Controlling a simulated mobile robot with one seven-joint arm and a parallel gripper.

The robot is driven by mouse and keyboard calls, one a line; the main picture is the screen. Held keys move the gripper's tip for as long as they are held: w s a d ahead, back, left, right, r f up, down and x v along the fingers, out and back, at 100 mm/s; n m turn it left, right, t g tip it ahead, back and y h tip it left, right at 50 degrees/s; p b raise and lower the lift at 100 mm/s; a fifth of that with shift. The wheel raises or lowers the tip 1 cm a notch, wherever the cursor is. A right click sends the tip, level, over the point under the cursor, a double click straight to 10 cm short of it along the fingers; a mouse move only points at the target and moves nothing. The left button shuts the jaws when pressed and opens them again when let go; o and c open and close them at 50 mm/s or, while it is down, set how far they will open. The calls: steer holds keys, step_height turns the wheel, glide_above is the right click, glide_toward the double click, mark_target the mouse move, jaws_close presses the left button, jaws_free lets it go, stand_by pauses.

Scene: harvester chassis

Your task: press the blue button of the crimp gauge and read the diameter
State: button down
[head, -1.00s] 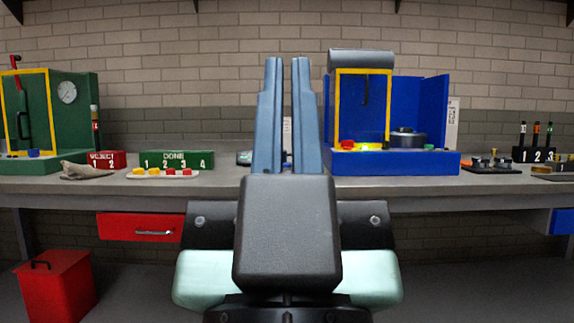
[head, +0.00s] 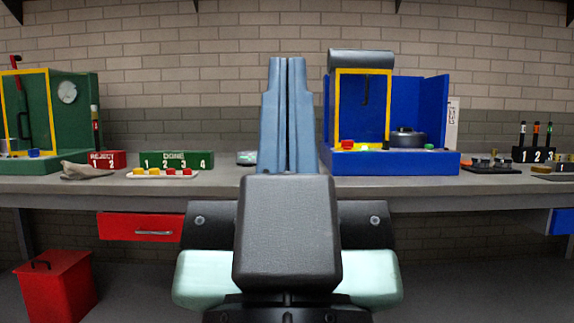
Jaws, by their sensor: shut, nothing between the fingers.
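My gripper (head: 288,64) points up in the middle of the head view. Its two long blue-grey fingers are shut together with nothing between them. A small pale device with a green patch (head: 246,157), which looks like the crimp gauge, lies on the bench just left of the fingers. The fingers hide its right part. No blue button shows on the visible part, and no diameter can be read from here. I cannot tell how far the fingertips are from it.
The grey bench (head: 225,183) runs across the view. A green station (head: 75,120), a red reject block (head: 107,160) and a green done block (head: 177,160) stand left. A blue station (head: 420,100) stands close to the right of the fingers. A red bin (head: 55,290) stands on the floor.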

steer(key=shift+r, duration=0.1)
stand_by(0.6)
step_height(320, 180, up, 40)
steer(key=p, duration=4)
steer(key=shift+w+a, duration=0.1)
